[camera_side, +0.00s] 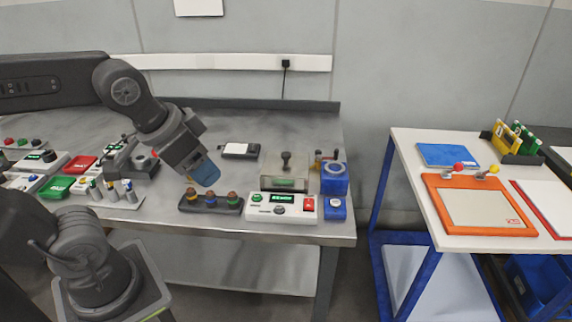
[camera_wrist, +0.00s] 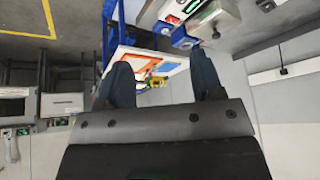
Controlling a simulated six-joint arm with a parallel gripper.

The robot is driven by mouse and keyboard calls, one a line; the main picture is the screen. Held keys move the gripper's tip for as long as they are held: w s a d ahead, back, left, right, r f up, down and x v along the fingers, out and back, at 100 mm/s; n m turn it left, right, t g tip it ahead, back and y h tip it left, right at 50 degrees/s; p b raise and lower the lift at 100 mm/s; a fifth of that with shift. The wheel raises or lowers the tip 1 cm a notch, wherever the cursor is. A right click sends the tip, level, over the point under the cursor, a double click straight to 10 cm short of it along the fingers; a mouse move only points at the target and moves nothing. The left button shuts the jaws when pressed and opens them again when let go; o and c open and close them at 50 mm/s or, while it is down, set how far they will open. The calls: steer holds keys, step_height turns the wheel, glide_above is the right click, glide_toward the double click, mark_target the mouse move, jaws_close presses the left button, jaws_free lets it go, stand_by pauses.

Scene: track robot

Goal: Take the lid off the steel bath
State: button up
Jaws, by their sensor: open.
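The steel bath (camera_side: 284,184) stands at the right part of the steel bench, behind a white control panel with a green display. Its lid (camera_side: 286,171) is on top, with a dark upright knob (camera_side: 286,158). My gripper (camera_side: 206,172) is in the air over the bench, left of the bath and apart from it. In the wrist view my gripper's two dark blue fingers (camera_wrist: 161,84) are spread wide with nothing between them.
A rack with several coloured knobs (camera_side: 211,202) stands below my gripper. The control panel (camera_side: 283,208) is in front of the bath, and a blue device (camera_side: 334,180) is close on its right. A black-and-white scale (camera_side: 240,150) lies behind left. A trolley (camera_side: 470,205) stands further right.

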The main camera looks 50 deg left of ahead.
steer(key=w+a+r+m+g, duration=0.1)
steer(key=w+a+r+m, duration=0.2)
steer(key=w, duration=0.6)
steer(key=m+g+y, duration=0.2)
steer(key=m+g, duration=0.2)
steer(key=m, duration=1)
glide_above(286, 153)
steer(key=d, duration=0.2)
step_height(286, 153, down, 10)
steer(key=f, duration=0.4)
steer(key=a+f, duration=0.1)
steer(key=f, duration=0.3)
steer(key=a+f, duration=0.1)
steer(key=f, duration=0.4)
steer(key=c, duration=1)
